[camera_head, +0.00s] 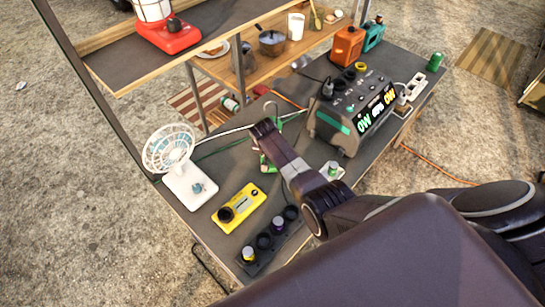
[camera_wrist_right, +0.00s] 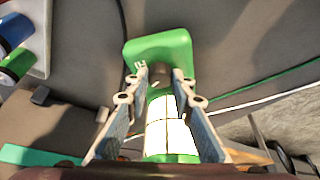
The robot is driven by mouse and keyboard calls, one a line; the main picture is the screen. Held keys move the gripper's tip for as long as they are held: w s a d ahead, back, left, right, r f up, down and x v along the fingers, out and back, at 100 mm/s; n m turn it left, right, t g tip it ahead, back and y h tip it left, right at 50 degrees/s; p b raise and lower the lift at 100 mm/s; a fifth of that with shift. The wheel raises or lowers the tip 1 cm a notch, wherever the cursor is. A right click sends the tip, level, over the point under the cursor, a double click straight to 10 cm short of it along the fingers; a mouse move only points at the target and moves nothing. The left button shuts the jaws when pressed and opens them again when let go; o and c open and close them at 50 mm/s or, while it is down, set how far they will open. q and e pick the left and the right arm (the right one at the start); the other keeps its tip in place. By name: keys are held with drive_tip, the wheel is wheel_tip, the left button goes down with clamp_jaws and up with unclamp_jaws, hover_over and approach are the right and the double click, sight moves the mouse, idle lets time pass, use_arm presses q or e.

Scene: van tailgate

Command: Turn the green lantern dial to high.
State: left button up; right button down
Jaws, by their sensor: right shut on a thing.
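The green lantern shows in the right wrist view, with a flat green base (camera_wrist_right: 160,47), white light panels (camera_wrist_right: 164,125) and small white marks on the base. Its dark dial (camera_wrist_right: 177,74) sits between the fingertips of my right gripper (camera_wrist_right: 160,77), which is shut on it. I cannot read the dial's setting. In the head view, my right arm covers most of the lantern, and only green bits (camera_head: 265,162) show on the dark table. My left gripper is in neither view.
A grey power station (camera_head: 338,122) stands to the right of the lantern. A white fan (camera_head: 190,184) and a yellow box (camera_head: 238,207) are to the left. A red lantern (camera_head: 170,36) is on the raised shelf. Cords cross the table near the lantern.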

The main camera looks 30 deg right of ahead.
drive_tip(key=shift+w+a+f+m+g+b, duration=0.1)
drive_tip(key=shift+m+g+b, duration=0.05)
drive_tip(key=shift+m+b, duration=0.3)
drive_tip(key=shift+w+f+m+g+b, duration=0.15)
drive_tip(key=shift+m+b, duration=0.15)
drive_tip(key=shift+m, duration=0.25)
drive_tip(key=m+g+b, duration=0.1)
drive_tip(key=m+b, duration=0.2)
drive_tip(key=b, duration=0.1)
drive_tip(key=m+g+h+b, duration=0.1)
drive_tip(key=m+b, duration=0.2)
drive_tip(key=b, duration=0.1)
drive_tip(key=shift+m+h, duration=0.3)
drive_tip(key=shift+m, duration=0.1)
drive_tip(key=shift+r+m+g+b, duration=0.2)
drive_tip(key=shift+m+g+b, duration=0.4)
drive_tip(key=shift+m+b, duration=0.65)
drive_tip(key=shift+n, duration=0.25)
drive_tip(key=c, duration=1.7)
unclamp_jaws()
drive_tip(key=shift+r, duration=0.15)
drive_tip(key=v, duration=1.1)
drive_tip(key=shift+a+r, duration=0.15)
drive_tip(key=shift+r, duration=0.25)
